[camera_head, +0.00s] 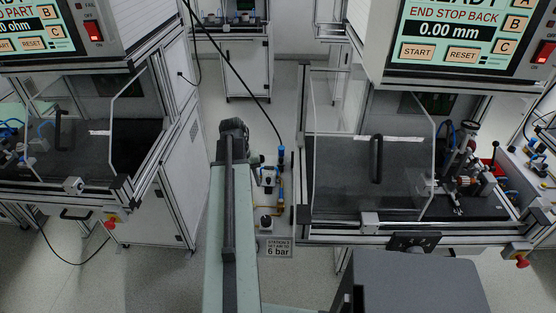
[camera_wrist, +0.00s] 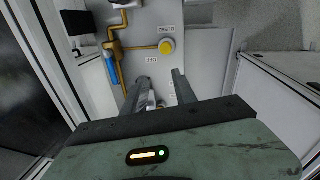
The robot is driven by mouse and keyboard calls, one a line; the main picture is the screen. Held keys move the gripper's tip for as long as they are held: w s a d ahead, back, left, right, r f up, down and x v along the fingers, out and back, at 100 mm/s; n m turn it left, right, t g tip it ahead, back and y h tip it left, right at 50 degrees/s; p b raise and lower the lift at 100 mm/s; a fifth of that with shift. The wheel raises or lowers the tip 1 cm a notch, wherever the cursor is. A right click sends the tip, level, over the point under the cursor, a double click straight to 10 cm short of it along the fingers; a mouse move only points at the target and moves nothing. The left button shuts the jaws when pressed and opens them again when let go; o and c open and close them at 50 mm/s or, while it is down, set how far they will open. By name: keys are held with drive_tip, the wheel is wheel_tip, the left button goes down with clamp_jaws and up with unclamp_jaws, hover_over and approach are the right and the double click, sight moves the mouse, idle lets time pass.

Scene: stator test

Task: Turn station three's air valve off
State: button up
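Station three's air panel (camera_head: 270,188) stands between two test benches in the head view, with brass pipes, a blue part (camera_head: 281,160) and a sign (camera_head: 278,247) about setting air to 6 bar. The wrist view shows the pale panel (camera_wrist: 205,45) close up, with a brass pipe (camera_wrist: 120,47), a blue part (camera_wrist: 111,72), a yellow knob (camera_wrist: 166,47) and labels for bleed and off. My gripper (camera_wrist: 159,75) is open, its two fingers apart over the panel near the off label. A silvery piece shows beside the left finger, partly hidden. I cannot make out the valve handle's position.
The right bench (camera_head: 350,185) has a clear guard, a fixture (camera_head: 462,170) and a screen above. The left bench (camera_head: 70,155) stands across a narrow aisle. A black hose runs down to the panel from above. Bench frames flank my arm closely.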

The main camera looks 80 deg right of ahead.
drive_tip(key=m+p, duration=0.2)
approach(281, 191)
drive_tip(key=f+b, duration=0.5)
drive_tip(key=s+f+b, duration=0.1)
drive_tip(key=f+b, duration=0.2)
drive_tip(key=shift+s+d, duration=0.1)
drive_tip(key=shift+d, duration=0.15)
drive_tip(key=shift+r, duration=0.15)
